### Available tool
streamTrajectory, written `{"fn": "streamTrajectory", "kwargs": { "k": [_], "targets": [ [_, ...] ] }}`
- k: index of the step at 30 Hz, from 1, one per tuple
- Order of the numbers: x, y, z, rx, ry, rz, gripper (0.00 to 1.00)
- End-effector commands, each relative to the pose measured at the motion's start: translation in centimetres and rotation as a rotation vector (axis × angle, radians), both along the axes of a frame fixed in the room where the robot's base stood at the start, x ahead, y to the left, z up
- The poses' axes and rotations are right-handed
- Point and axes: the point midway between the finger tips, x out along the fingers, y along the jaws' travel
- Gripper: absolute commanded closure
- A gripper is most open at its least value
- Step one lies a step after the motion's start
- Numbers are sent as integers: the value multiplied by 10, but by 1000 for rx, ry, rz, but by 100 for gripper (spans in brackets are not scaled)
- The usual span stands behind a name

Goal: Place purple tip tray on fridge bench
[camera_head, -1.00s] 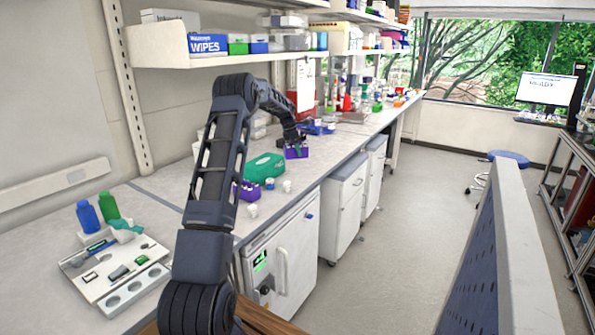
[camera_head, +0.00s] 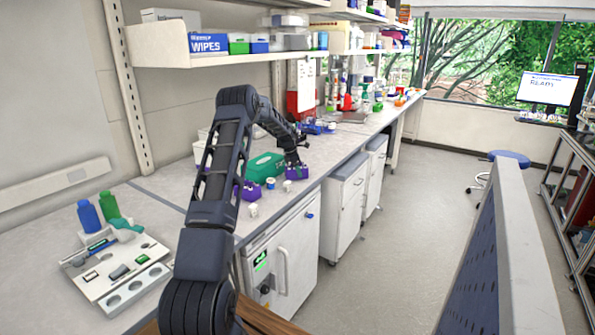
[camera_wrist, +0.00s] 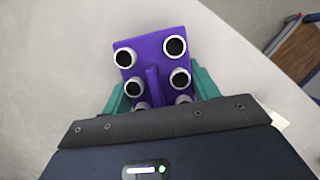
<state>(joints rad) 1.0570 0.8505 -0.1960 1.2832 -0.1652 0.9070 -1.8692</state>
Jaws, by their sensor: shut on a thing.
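A purple tip tray (camera_head: 297,173) is at my gripper (camera_head: 292,160), near the bench's front edge, above the white under-bench fridge side. In the wrist view the purple tip tray (camera_wrist: 153,50) fills the middle, with several round, white-rimmed dark holes. The teal fingers of my gripper (camera_wrist: 160,90) are shut on it from both sides. Its lower part is hidden by my gripper. I cannot tell whether it touches the bench. A second purple tray (camera_head: 249,190) stands on the bench (camera_head: 275,222), partly behind my arm. The fridge (camera_head: 285,262) has a green display.
A green box (camera_head: 265,167) stands just left of the held tray. Small white cups (camera_head: 253,210) stand near the bench edge. A grey tray with tools (camera_head: 95,275) and blue and green bottles (camera_head: 88,214) are at left. A shelf (camera_head: 230,60) hangs above the bench.

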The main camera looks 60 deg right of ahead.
Motion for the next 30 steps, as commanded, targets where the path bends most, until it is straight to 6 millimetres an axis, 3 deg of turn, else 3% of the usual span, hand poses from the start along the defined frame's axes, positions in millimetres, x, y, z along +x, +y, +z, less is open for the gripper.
{"fn": "streamTrajectory", "kwargs": {
  "k": [8, 9, 12, 23, 30],
  "targets": [
    [0, 0, -2, 0, 0, -1, 70],
    [0, 0, -2, 0, 0, -1, 35],
    [0, 0, -2, 0, 0, -1, 19],
    [0, 0, 3, -1, -1, -1, 19],
    [8, 7, 37, -2, -2, 0, 19]
  ]
}}
